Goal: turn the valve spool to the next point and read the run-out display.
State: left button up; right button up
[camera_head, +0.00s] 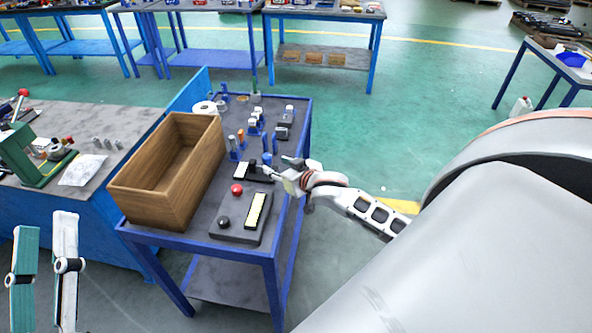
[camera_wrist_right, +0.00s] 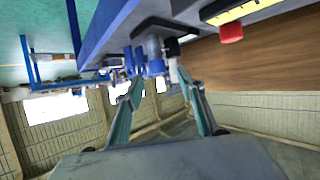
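A dark panel (camera_head: 228,228) with a red button (camera_head: 237,189), a black knob and a pale yellow strip (camera_head: 255,210) lies at the near end of the blue-framed table; the strip's reading is illegible. Beyond it are a small black block (camera_head: 247,172) and blue uprights (camera_head: 274,143). I cannot pick out the valve spool with certainty. My right gripper (camera_head: 272,173) is beside the black block and uprights. In the right wrist view its fingers (camera_wrist_right: 164,82) are apart, with blue parts (camera_wrist_right: 156,66) beyond them. My left gripper (camera_head: 43,265) is open and empty at bottom left.
An open wooden box (camera_head: 122,196) stands on the table's left side. White tape rolls (camera_head: 204,108) and several small fixtures sit towards the back. A second bench (camera_head: 97,130) with a green press (camera_head: 36,158) is at left.

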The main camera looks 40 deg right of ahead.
pick_arm(q)
jog(key=shift+s+d+f+b, duration=0.85)
jog(key=shift+s+d+b, duration=0.1)
pick_arm(e)
jog(key=s+a+f+n+g, duration=0.1)
jog(key=s+a+f, duration=0.4)
jog(key=s, duration=0.5)
jog(key=s+a+f+n+g, duration=0.2)
jog(key=s+a+f+n, duration=0.2)
jog(key=s, duration=0.6)
jog(key=shift+a+f+n+y, duration=0.3)
jog(key=shift+a+f, duration=0.2)
jog(key=shift+f, duration=0.3)
